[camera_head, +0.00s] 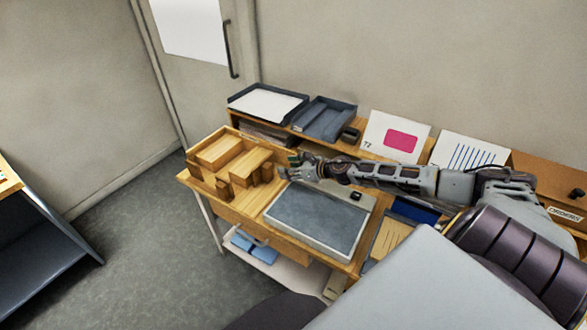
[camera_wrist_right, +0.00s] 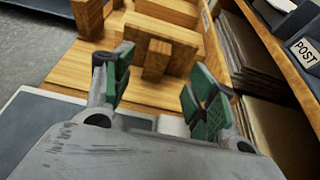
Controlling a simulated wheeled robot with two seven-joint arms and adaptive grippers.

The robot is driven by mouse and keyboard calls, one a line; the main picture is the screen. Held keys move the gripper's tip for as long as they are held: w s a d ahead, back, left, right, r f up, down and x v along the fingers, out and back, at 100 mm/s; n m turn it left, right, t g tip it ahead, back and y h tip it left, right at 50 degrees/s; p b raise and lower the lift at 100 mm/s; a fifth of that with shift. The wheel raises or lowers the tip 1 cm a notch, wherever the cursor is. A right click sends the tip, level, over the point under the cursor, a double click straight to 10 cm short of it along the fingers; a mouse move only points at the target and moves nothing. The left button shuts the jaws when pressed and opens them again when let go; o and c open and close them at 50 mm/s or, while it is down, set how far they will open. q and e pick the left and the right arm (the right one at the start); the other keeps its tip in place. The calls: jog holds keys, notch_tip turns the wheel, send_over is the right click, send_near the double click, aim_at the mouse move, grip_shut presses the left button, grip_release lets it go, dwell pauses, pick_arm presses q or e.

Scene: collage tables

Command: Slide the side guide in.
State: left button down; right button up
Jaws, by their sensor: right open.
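I cannot tell for certain which part is the side guide. A wooden fixture with several upright blocks (camera_head: 240,165) stands at the left end of the wooden table; a small upright wooden block (camera_wrist_right: 157,60) of it shows ahead of the fingers in the right wrist view. A grey board with a pale rim (camera_head: 318,218) lies to its right. My right gripper (camera_head: 294,159) is beside the fixture's right side, above the board's far left corner. In the wrist view its green-padded fingers (camera_wrist_right: 160,90) are apart with nothing held between them. My left gripper is out of view.
Dark trays (camera_head: 325,118) sit on a raised shelf behind the table. A pink-patch card (camera_head: 395,137) and a striped card (camera_head: 468,152) lean at the back right. Bare tabletop (camera_wrist_right: 65,70) shows near the fixture.

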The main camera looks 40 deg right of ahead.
jog(key=shift+s+d+r, duration=0.25)
jog(key=shift+s, duration=0.35)
jog(key=shift+s+d+r, duration=0.1)
jog(key=shift+s+r, duration=0.05)
jog(key=shift+s, duration=0.05)
dwell(0.4)
